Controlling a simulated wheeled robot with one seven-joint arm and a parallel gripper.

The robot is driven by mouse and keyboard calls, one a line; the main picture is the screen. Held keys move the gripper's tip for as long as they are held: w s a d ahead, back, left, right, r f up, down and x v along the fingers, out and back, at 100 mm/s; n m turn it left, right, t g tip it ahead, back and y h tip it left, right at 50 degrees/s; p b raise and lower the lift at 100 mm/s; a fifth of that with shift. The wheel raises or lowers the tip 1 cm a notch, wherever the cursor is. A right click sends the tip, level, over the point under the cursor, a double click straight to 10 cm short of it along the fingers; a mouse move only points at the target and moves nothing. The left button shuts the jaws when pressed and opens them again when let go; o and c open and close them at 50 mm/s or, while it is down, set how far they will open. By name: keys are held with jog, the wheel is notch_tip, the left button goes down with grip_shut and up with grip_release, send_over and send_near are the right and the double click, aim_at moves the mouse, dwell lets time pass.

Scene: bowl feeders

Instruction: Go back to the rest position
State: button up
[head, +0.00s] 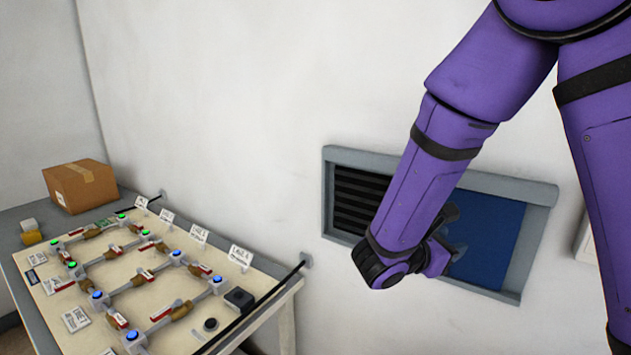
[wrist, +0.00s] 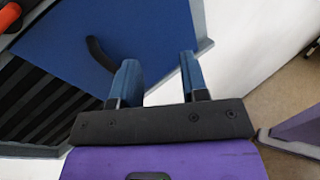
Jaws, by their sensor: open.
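My gripper (wrist: 157,75) shows in the wrist view with its two blue-grey fingers apart and nothing between them. In the head view my purple arm reaches down from the upper right, and its wrist is in front of a framed wall opening. The gripper there is mostly hidden behind the wrist. The opening has a blue panel (head: 492,243) on the right and dark slats (head: 355,195) on the left. In the wrist view the blue panel (wrist: 75,50) with a dark curved handle lies beyond the fingers. I cannot tell whether the fingers touch it.
At the lower left, a table holds a pale board (head: 125,270) with several lit blue and green knobs and red-tagged pieces. A cardboard box (head: 80,186) stands on the table's back left. A black rail (head: 262,302) edges the board's right side. Bare wall lies between board and opening.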

jog(key=s+d+r+m+g+y, duration=0.3)
jog(key=s+d+m+g, duration=0.1)
jog(key=s+m, duration=0.2)
jog(key=s+d+r+m+g+y, duration=0.3)
jog(key=s+d+r+m, duration=0.1)
jog(key=s+m, duration=0.25)
jog(key=s+a+r+m+t+y, duration=0.5)
jog(key=s+r+m+y, duration=0.2)
jog(key=s, duration=0.3)
jog(key=shift+r+m+y, duration=0.15)
jog(key=shift+m+y, duration=0.65)
jog(key=shift+m, duration=0.05)
